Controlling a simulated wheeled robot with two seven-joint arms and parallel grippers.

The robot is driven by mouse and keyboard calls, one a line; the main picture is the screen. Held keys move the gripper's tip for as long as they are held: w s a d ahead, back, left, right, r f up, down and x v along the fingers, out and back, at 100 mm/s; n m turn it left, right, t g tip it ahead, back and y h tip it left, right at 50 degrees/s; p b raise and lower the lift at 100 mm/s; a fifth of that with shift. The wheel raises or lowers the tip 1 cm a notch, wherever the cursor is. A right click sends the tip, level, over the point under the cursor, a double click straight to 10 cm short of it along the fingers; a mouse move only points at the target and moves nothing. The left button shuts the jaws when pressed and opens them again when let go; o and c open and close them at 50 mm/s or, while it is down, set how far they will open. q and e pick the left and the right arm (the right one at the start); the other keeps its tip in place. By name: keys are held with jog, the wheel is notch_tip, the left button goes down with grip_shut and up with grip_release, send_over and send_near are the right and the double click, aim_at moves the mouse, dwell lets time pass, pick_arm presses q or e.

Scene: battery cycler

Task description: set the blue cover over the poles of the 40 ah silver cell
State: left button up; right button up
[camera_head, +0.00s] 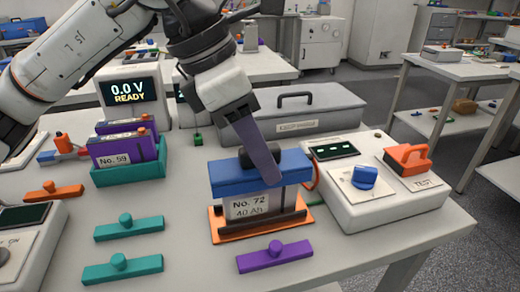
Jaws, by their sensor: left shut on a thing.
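The silver cell (286,201), labelled "No. 72 40 Ah", stands upright in an orange-and-black holder (222,238) near the table's middle. The blue cover (230,181) is level across the top of this cell. Its underside hides the poles, and I cannot tell whether it is fully seated. My left gripper (264,165) reaches down from above and is shut on the blue cover at its dark knob (248,157). The near finger hides part of the knob and cover. My right gripper is not in view.
A tester box (395,205) with a blue dial (364,177) and orange switch (407,155) stands close on the right. Orange (53,190), teal (128,228) and purple (273,256) covers lie around. Purple cells (122,150) stand in a green tray (130,173). A grey case (297,115) sits behind.

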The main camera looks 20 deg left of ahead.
pick_arm(q)
jog(key=o, duration=1.2)
jog(key=p+v, duration=0.1)
jog(key=v, duration=0.9)
jog(key=shift+r, duration=0.25)
jog(key=shift+f, duration=0.1)
